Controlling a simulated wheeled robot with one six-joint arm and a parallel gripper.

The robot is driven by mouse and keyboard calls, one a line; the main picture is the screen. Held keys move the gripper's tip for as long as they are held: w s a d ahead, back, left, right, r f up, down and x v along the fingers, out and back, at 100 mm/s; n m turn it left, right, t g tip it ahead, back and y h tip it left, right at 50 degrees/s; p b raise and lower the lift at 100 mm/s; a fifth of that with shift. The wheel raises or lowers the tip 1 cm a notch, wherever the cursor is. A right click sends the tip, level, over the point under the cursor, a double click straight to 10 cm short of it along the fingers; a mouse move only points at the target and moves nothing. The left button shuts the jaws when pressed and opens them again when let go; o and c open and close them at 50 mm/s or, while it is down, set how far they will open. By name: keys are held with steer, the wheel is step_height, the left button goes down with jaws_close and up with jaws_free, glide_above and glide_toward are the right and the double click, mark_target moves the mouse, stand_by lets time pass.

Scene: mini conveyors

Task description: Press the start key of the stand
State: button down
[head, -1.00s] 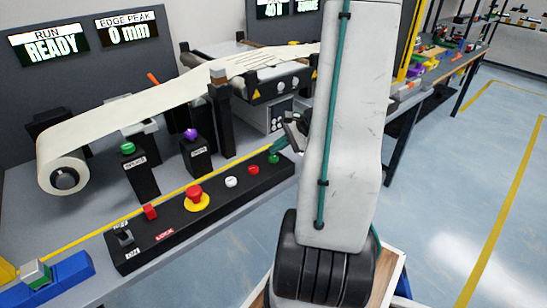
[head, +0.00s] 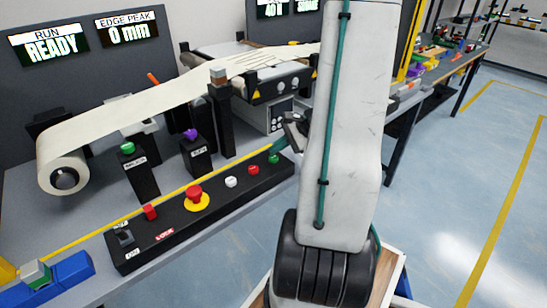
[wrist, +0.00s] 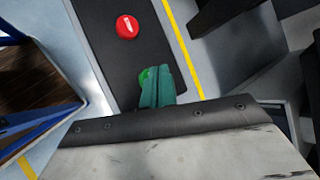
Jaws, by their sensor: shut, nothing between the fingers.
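A black key panel (head: 143,250) lies along the front of the stand. A green key (head: 274,158) sits at its right end, next to a red key (head: 253,170); I take the green one as the start key, but its label is not readable. My gripper (head: 280,147) is shut and empty, with its teal fingers just at the green key. In the wrist view the teal fingertips (wrist: 157,75) partly cover the green key (wrist: 144,77), and the red key (wrist: 127,27) shows clear. I cannot tell whether the fingers touch the green key.
The panel also carries a white key (head: 231,182), a red mushroom button (head: 194,193) on a yellow ring and a small red block (head: 150,212). Two posts with a green button (head: 127,148) and a purple button (head: 191,134) stand behind. The screen (head: 50,49) reads READY.

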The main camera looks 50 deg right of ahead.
mark_target(277, 157)
steer(key=shift+f, duration=0.35)
steer(key=shift+f, duration=0.45)
stand_by(0.5)
steer(key=shift+r, duration=0.9)
steer(key=shift+r, duration=2.5)
steer(key=shift+a, duration=0.1)
